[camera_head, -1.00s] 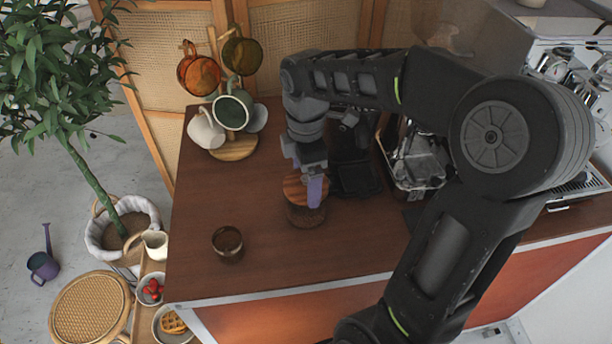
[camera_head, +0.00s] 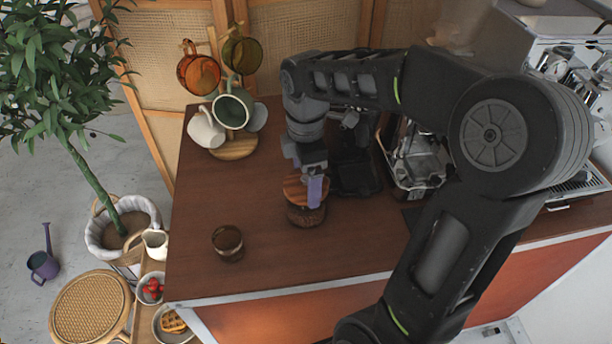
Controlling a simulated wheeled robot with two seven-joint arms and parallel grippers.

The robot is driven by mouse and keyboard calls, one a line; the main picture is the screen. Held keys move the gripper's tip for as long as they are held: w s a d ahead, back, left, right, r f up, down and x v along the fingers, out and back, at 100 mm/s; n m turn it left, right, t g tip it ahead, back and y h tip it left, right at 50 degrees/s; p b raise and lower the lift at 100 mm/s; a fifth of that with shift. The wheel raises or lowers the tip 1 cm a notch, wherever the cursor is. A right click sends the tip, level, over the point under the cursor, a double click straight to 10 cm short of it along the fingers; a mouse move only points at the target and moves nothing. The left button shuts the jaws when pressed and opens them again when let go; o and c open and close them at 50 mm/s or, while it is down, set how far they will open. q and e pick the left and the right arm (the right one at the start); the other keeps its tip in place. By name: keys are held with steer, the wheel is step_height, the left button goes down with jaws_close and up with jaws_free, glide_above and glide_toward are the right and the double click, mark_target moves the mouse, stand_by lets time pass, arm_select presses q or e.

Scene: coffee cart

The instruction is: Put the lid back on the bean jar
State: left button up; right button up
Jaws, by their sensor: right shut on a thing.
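The bean jar (camera_head: 304,216) stands on the brown counter, a short dark round jar. The round wooden lid (camera_head: 294,188) is at the jar's mouth, roughly level. Whether it sits fully on the rim I cannot tell. My right gripper (camera_head: 312,188) reaches down from above and behind, shut on the lid, with one purple finger in front of the lid's right side. The other finger is hidden. My left gripper is not in view.
A small brown glass cup (camera_head: 228,243) stands left of the jar. A mug tree (camera_head: 233,146) with several mugs is at the back left. A clear container (camera_head: 418,165) and the espresso machine (camera_head: 566,75) are right. The counter's front left is clear.

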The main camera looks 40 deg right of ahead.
steer(key=o, duration=1.3)
steer(key=shift+r+p, duration=2)
steer(key=shift+r, duration=0.45)
steer(key=shift+r+p, duration=0.7)
steer(key=shift+r, duration=0.35)
steer(key=shift+c, duration=0.6)
